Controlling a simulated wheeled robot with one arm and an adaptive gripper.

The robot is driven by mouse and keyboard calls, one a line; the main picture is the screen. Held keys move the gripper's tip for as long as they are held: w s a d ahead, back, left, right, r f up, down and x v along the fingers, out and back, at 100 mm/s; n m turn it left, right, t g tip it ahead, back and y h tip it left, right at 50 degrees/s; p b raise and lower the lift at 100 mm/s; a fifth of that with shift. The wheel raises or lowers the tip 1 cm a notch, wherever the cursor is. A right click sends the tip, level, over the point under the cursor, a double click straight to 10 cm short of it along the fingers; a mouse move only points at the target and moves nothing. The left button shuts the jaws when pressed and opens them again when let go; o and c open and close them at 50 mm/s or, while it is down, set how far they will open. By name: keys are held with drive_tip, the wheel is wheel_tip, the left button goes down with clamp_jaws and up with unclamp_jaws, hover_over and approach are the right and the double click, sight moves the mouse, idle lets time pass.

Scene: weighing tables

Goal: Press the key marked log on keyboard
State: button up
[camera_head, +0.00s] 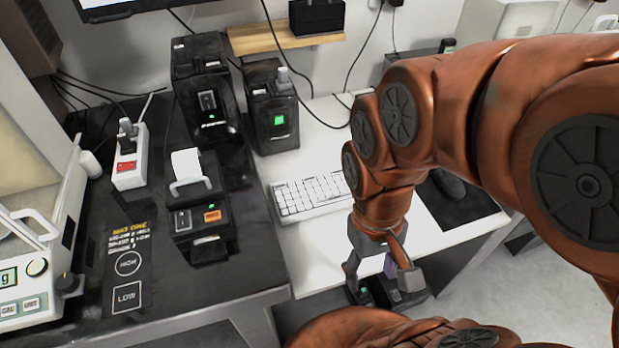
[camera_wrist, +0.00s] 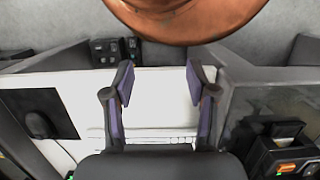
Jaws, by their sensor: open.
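The white keyboard (camera_head: 310,196) lies on the white table (camera_head: 330,245), left of my arm in the head view. My arm hides its right end. In the wrist view only a strip of the keyboard (camera_wrist: 160,140) shows between the finger bases, partly covered by the gripper body. The key marked log cannot be picked out; the lettering is too small to read. My gripper (camera_head: 380,284) is near the table's front edge, to the lower right of the keyboard in the head view. In the wrist view my gripper (camera_wrist: 160,86) is open, with nothing between its fingers.
A mouse (camera_head: 448,184) lies on a dark pad (camera_head: 466,212) right of my arm. A black device with an orange button (camera_head: 212,216) stands on the dark table (camera_head: 250,262) at left. Black boxes (camera_head: 272,112) stand behind the keyboard. White tabletop is bare before the keyboard.

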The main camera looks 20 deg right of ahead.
clamp_jaws()
idle(1.4)
